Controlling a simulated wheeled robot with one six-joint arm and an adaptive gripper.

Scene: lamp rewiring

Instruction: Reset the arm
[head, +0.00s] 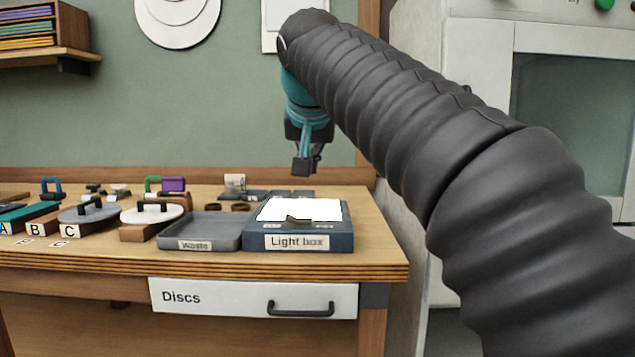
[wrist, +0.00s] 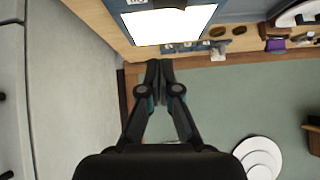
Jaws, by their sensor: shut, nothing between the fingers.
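My gripper (head: 305,168) hangs from my raised arm in the head view, above the back right of the workbench. In the wrist view my gripper (wrist: 160,66) has its two fingertips together with nothing between them. The light box (head: 297,241), with a bright white top, stands on the bench below and in front of my gripper. It also shows at the top of the wrist view (wrist: 208,38). A small dark piece (head: 298,220) lies at the front edge of its lit panel.
A grey waste tray (head: 200,245) stands left of the light box. Round discs on blocks (head: 152,214) and lettered blocks (head: 70,230) stand farther left. A drawer labelled Discs (head: 215,298) is under the bench. A tall white cabinet (head: 480,60) stands at the right.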

